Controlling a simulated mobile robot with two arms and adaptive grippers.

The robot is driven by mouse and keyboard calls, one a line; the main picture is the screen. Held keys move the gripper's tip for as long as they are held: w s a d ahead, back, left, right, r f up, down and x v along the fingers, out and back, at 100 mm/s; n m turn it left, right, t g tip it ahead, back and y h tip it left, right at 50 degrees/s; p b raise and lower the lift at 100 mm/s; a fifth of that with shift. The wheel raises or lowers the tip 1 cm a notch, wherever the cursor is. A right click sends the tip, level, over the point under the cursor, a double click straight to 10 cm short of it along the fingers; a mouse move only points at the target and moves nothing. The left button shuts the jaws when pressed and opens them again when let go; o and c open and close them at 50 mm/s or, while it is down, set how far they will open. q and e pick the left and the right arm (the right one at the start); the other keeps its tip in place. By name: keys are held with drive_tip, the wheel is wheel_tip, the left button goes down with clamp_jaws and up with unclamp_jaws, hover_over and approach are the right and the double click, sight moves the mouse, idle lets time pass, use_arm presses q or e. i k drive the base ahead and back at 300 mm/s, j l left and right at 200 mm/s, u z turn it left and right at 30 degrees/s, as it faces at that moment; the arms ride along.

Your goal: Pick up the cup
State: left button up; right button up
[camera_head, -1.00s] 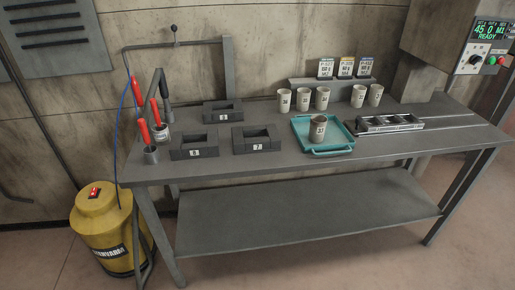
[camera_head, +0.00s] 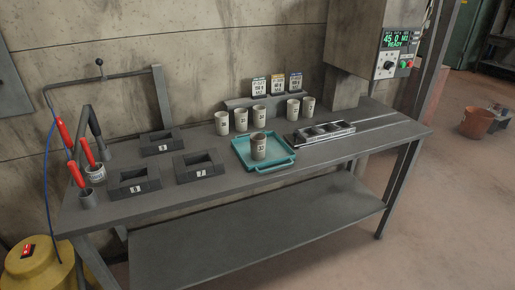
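A pale cup (camera_head: 258,147) with a dark number mark stands upright in a teal tray (camera_head: 284,163) on the grey workbench. Several similar cups stand behind it, among them one at the left (camera_head: 222,123), one in the middle (camera_head: 259,116) and one at the right (camera_head: 308,105). Which cup the task means cannot be told from the view. Neither of my grippers shows in the head view.
Dark numbered blocks (camera_head: 133,183) sit on the bench's left side, near red-handled tools (camera_head: 76,172). A metal rack (camera_head: 325,132) lies right of the tray. A control box (camera_head: 397,40) hangs above. Open floor (camera_head: 450,200) lies to the right.

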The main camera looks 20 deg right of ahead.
sight(258, 147)
drive_tip(key=i+z, duration=0.35)
drive_tip(key=i+j+z, duration=0.1)
drive_tip(key=i+z, duration=0.2)
drive_tip(key=i+j+z, duration=0.2)
drive_tip(key=i+z, duration=0.15)
drive_tip(key=i, duration=0.15)
